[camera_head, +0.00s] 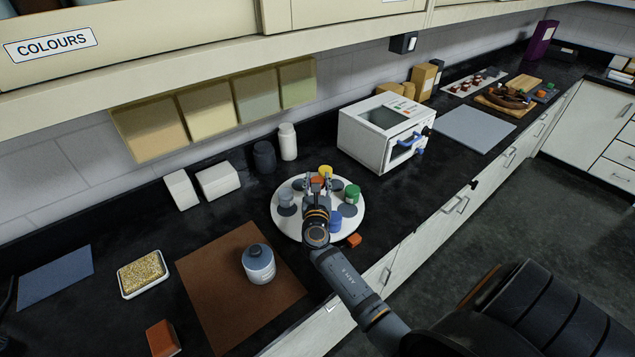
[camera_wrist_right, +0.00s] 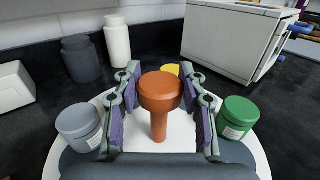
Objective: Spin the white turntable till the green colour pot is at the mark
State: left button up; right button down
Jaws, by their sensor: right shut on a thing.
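The white turntable (camera_head: 287,224) stands on the black counter. The green colour pot (camera_head: 352,193) is on its right side, also at right in the wrist view (camera_wrist_right: 237,118). A yellow pot (camera_head: 325,170) is at the back, a grey pot (camera_head: 285,198) at left, a blue pot (camera_head: 335,222) at the front. My right gripper (camera_head: 319,181) is over the centre, shut on the orange-red knob (camera_wrist_right: 160,91), with a finger on each side. A small orange block (camera_head: 354,240), perhaps the mark, lies beside the turntable's front-right rim. My left gripper is not in view.
A white oven-like box (camera_head: 370,135) stands behind right. Dark (camera_head: 264,157) and white (camera_head: 288,141) bottles stand behind the turntable. A brown mat (camera_head: 215,290) with a grey-lidded jar (camera_head: 258,264) lies to the left. A grey mat (camera_head: 475,128) lies farther right.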

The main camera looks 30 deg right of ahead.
jog(key=shift+m+g+h+b, duration=1.25)
jog(key=shift+m+g+h, duration=0.75)
jog(key=shift+g+h, duration=0.2)
jog(key=shift+m+g+h+b, duration=0.3)
jog(key=shift+m+g, duration=0.1)
jog(key=shift+g, duration=0.2)
jog(key=c, duration=0.7)
grip_release()
jog(key=shift+r, duration=0.2)
notch_tip(320, 180, up, 10)
jog(key=shift+f, duration=0.2)
